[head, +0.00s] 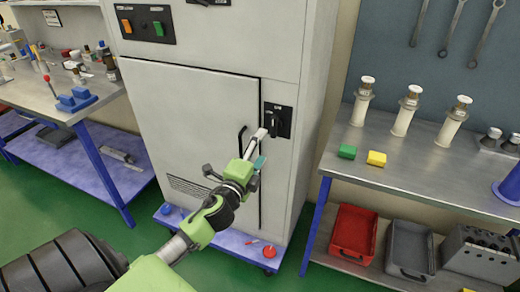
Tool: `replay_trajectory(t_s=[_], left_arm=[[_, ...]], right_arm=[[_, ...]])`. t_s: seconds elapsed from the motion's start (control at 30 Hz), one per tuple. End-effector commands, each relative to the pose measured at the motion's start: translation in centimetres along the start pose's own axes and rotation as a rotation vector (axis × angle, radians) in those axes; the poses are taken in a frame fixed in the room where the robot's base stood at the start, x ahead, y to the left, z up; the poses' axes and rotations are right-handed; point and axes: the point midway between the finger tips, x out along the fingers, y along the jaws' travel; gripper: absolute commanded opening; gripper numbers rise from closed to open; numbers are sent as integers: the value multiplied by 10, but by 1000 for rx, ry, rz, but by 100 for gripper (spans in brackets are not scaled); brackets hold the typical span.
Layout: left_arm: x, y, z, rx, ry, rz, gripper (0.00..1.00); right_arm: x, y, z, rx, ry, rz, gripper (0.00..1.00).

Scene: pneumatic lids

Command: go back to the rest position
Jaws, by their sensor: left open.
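My left gripper (257,150) is at the end of the green and grey arm that comes in from the bottom left. It is in front of the grey cabinet (190,110), just below and left of the black rotary switch (280,121) on the cabinet's front. The gripper is open, and I see nothing held in it. I cannot tell whether its tip touches the cabinet or the switch. My right gripper is not in view.
Below are a red tray (352,232) and a grey tray (410,250). Another bench (30,92) stands left; green floor lies between.

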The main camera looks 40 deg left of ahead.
Motion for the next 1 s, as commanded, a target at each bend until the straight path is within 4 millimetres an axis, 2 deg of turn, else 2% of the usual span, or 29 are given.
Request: replay_trajectory(t_s=[0.5,0.57,0.63,0.67,0.77,0.87,0.9,0.97,1.0], left_arm=[[0,0,0,0,0,0,65],[0,4,0,-4,-1,7,65],[-1,18,1,-22,-3,34,65],[-1,29,2,-34,-6,53,65],[-5,83,4,-99,-20,151,65],[-19,156,6,-192,-47,283,65],[-28,186,5,-232,-59,338,65],[-44,230,4,-291,-83,418,65],[-56,258,3,-330,-101,470,65]], right_arm=[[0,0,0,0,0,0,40],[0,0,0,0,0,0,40],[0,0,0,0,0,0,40],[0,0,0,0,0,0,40],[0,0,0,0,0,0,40],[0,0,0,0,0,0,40],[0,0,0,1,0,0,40],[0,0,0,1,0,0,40],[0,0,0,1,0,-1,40]])
